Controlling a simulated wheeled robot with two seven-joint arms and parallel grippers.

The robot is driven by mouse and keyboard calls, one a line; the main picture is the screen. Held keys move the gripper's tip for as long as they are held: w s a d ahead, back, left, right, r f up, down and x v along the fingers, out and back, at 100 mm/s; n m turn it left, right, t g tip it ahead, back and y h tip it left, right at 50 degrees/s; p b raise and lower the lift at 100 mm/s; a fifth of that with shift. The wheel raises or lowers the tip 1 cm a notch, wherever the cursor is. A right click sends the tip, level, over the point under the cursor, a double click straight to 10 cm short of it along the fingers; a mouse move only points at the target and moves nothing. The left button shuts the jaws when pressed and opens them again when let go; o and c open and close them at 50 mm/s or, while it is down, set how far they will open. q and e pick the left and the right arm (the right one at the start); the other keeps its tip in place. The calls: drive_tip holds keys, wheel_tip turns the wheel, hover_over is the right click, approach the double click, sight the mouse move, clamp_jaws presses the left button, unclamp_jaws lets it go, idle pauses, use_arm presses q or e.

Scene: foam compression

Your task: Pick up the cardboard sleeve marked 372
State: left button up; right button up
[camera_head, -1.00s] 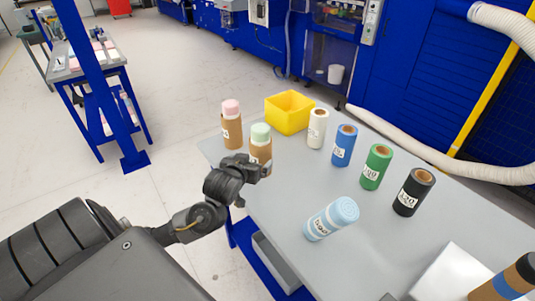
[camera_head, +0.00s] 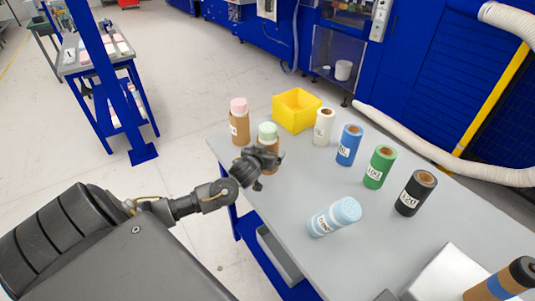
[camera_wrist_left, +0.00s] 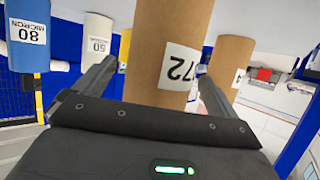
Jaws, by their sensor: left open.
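The brown cardboard sleeve (camera_wrist_left: 172,45) stands between my left gripper's fingers in the left wrist view. Its white label shows "72" upside down, with the rest of the marking out of sight. In the head view this appears to be the upright sleeve with the pale green foam top (camera_head: 268,132), near the table's left edge. My left gripper (camera_head: 264,160) is open at its front left side and hides much of its lower part. I cannot tell whether the fingers touch it. My right gripper is not in view.
A second cardboard sleeve with a pink top (camera_head: 239,125) stands close by on the grey table (camera_head: 295,185). A yellow bin (camera_head: 296,112) is behind. White (camera_head: 323,128), blue (camera_head: 348,147), green (camera_head: 379,168) and black (camera_head: 414,194) rolls stand rightward.

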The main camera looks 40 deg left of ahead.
sight(260, 134)
use_arm(q)
drive_tip(key=shift+x, duration=0.85)
drive_tip(key=c, duration=1.1)
drive_tip(key=shift+r, duration=0.2)
drive_tip(key=s+r, duration=0.2)
drive_tip(key=r, duration=0.1)
drive_tip(key=s+r+b, duration=0.1)
drive_tip(key=r, duration=0.2)
drive_tip(key=s+r, duration=0.2)
drive_tip(key=r, duration=0.1)
drive_tip(key=shift+s+r, duration=0.15)
drive_tip(key=shift+s, duration=0.15)
drive_tip(key=s+r, duration=0.1)
drive_tip(key=s, duration=0.1)
drive_tip(key=s+r, duration=0.1)
drive_tip(key=s, duration=0.2)
drive_tip(key=s+r, duration=0.1)
drive_tip(key=s, duration=0.2)
drive_tip(key=shift+s+d+r, duration=0.2)
drive_tip(key=shift+s, duration=0.05)
